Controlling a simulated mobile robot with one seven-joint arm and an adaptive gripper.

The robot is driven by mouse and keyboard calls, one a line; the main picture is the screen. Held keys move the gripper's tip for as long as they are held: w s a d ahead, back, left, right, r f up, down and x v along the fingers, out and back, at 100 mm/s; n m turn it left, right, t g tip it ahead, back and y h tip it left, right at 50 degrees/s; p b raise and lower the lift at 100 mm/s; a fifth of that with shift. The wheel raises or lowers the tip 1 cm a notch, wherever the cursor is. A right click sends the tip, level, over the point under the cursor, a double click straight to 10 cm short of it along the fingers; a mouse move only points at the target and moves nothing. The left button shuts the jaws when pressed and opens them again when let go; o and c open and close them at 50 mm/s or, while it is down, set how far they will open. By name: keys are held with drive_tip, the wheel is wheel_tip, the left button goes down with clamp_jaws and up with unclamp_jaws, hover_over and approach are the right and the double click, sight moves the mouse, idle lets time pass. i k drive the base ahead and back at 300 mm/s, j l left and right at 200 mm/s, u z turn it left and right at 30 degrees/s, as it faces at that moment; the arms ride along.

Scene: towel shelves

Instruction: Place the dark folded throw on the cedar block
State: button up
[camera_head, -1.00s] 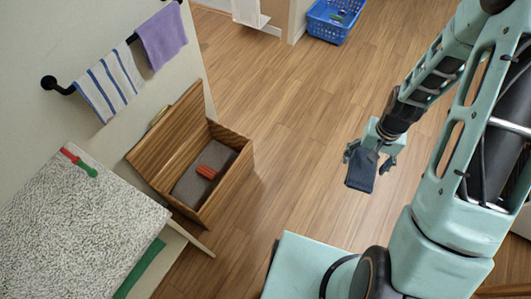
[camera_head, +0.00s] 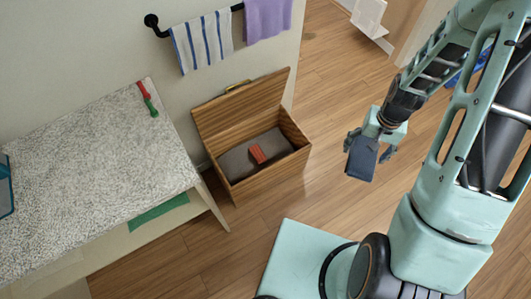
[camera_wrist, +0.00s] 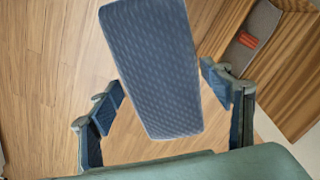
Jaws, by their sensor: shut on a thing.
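The dark folded throw (camera_head: 361,160) is a dark blue, textured pad held by my gripper (camera_head: 372,148) in the air over the wood floor. In the wrist view the throw (camera_wrist: 152,65) lies between the two fingers of my gripper (camera_wrist: 163,88), tilted and reaching away from the palm. The cedar block (camera_head: 257,153) is a small reddish, grooved block on a grey surface inside the open wooden chest (camera_head: 270,184). The block also shows in the wrist view (camera_wrist: 249,40) at upper right. My gripper is to the right of the chest, apart from it.
The chest lid (camera_head: 235,100) stands open toward the wall. A speckled countertop (camera_head: 90,170) with a red and green item (camera_head: 148,98) is at left. A striped towel (camera_head: 202,42) and a purple towel (camera_head: 267,18) hang on a rail. Floor between chest and gripper is clear.

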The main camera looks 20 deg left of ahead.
sight(258, 154)
drive_tip(key=i+j+u, duration=0.1)
drive_tip(key=u, duration=0.4)
drive_tip(key=i+u, duration=0.3)
drive_tip(key=u, duration=0.2)
drive_tip(key=i+u, duration=0.35)
drive_tip(key=i, duration=0.1)
